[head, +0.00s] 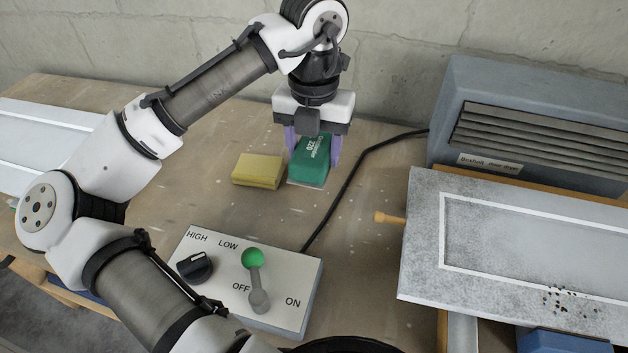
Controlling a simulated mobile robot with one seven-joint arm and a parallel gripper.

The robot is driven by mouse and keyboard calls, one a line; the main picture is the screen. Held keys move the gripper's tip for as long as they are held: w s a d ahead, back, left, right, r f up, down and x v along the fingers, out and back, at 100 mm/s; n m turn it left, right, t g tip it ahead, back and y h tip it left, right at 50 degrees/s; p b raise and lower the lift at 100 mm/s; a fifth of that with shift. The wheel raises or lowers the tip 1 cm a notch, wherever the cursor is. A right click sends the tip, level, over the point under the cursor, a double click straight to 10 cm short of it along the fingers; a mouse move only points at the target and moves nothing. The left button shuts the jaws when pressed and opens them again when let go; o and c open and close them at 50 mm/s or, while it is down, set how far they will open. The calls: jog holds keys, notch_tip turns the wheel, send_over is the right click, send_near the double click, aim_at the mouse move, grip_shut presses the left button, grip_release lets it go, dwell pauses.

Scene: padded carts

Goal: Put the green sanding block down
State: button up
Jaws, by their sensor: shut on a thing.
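The green sanding block (309,160) is upright between the purple fingers of my gripper (311,155), at the back middle of the wooden bench in the head view. My gripper is shut on it from above. White print shows on its face, and a pale strip shows along its bottom edge. I cannot tell whether its bottom touches the bench top. A yellow block (258,171) lies on the bench just left of it.
A control box (290,270) with a knob and a green-tipped lever stands in front. A black cable (352,180) runs right of the block to a grey vented unit (480,115). A dusty panel (425,235) is at right, another panel (45,125) at left.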

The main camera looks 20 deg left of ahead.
aim_at(314, 146)
jog(key=shift+f, duration=3.9)
jog(key=shift+f, duration=0.1)
jog(key=o, duration=1)
notch_tip(314, 146, up, 12)
jog(key=shift+r, duration=0.1)
